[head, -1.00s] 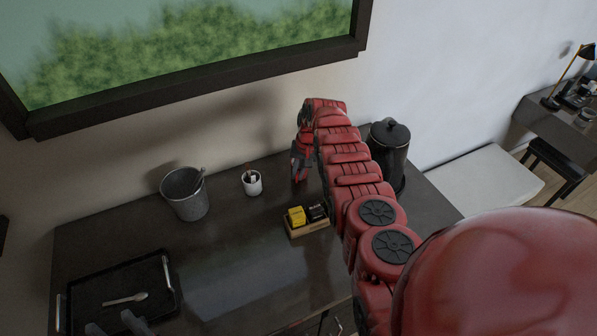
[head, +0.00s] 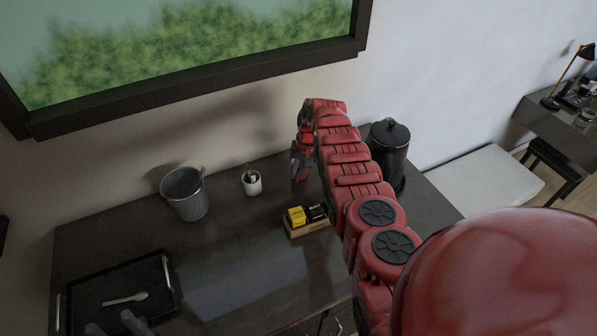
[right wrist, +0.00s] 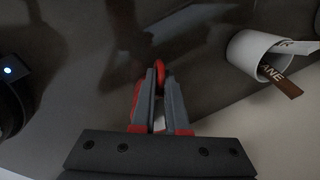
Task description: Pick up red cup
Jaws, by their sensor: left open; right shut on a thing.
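The right wrist view shows a small red part (right wrist: 160,67) between the fingertips of my right gripper (right wrist: 160,78). It matches the red cup's colour, but most of its shape is hidden. The fingers are closed on it. In the head view my right gripper (head: 299,166) points down at the back of the dark counter, left of the black kettle. I cannot make out the cup apart from the red arm there. My left gripper (head: 111,321) shows only as two grey fingers, apart and empty, over the front of the black tray.
A spoon (head: 125,299) lies on the tray (head: 85,296). The counter's front middle is clear.

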